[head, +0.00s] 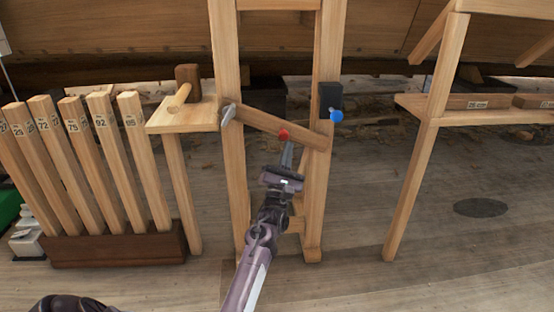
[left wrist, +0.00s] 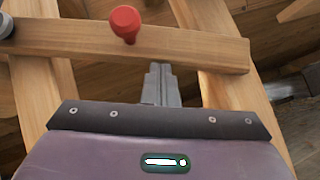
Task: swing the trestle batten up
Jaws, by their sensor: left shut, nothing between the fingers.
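The trestle batten (head: 262,121) is a wooden bar across the two trestle posts, tilted with its right end lower. Its left end meets a grey metal fitting (head: 229,115) on the left post. A red knob (head: 283,134) stands on the batten's right half; the knob also shows in the left wrist view (left wrist: 125,21) on the batten (left wrist: 190,48). My left gripper (head: 287,155) is shut and empty, with its fingertips at the batten's lower edge just below the knob; whether they touch it I cannot tell.
A black block (head: 330,98) with a blue knob (head: 337,116) is on the right post, above the batten's right end. A mallet (head: 186,82) lies on a small shelf (head: 180,116) at left. Marked staves (head: 110,160) stand in a rack (head: 115,249). Another trestle (head: 415,150) stands right.

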